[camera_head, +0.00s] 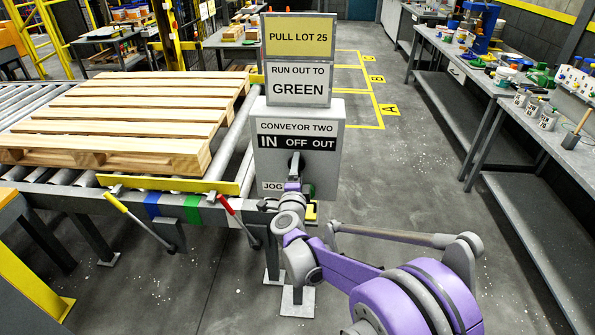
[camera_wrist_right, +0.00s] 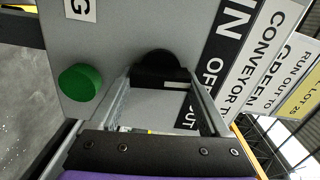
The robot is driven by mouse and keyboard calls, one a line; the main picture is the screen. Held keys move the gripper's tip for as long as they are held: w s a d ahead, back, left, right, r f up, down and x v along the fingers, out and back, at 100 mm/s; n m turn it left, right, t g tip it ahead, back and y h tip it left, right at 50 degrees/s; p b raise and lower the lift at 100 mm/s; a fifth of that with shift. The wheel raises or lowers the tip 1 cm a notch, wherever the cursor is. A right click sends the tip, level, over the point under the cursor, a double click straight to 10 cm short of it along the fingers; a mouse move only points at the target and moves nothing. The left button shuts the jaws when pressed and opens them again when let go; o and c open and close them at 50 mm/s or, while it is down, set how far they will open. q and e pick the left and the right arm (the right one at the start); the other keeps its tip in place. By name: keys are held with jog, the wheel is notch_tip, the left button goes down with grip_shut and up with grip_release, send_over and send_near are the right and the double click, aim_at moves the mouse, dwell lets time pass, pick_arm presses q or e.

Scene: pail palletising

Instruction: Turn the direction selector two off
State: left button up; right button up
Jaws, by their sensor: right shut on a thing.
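The direction selector (camera_head: 294,160) is a black knob on the front of the grey conveyor two box (camera_head: 326,165), below the "IN OFF OUT" label (camera_head: 296,142). In the right wrist view the selector (camera_wrist_right: 157,68) is a dark rounded body with a small pale mark, between my fingers. My right gripper (camera_head: 293,180) is at the box front and shut on the selector; its fingers (camera_wrist_right: 160,85) lie either side of it. The gripper partly hides the knob in the head view, and I cannot tell which word it points to. My left gripper is not in view.
A green button (camera_wrist_right: 82,82) sits on the box beside the selector, near the "JOG" label (camera_head: 271,186). A wooden pallet (camera_head: 120,115) lies on the roller conveyor at left. Levers with red (camera_head: 228,207) and yellow (camera_head: 116,202) handles stand at its front. Benches (camera_head: 480,75) line the right.

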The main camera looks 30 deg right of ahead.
jog(key=shift+m, duration=0.7)
jog(key=o, duration=1.2)
jog(key=shift+a, duration=0.1)
jog(key=b+v, duration=0.1)
jog(key=v, duration=0.9)
jog(key=shift+s+a, duration=0.15)
jog(key=shift+s, duration=0.2)
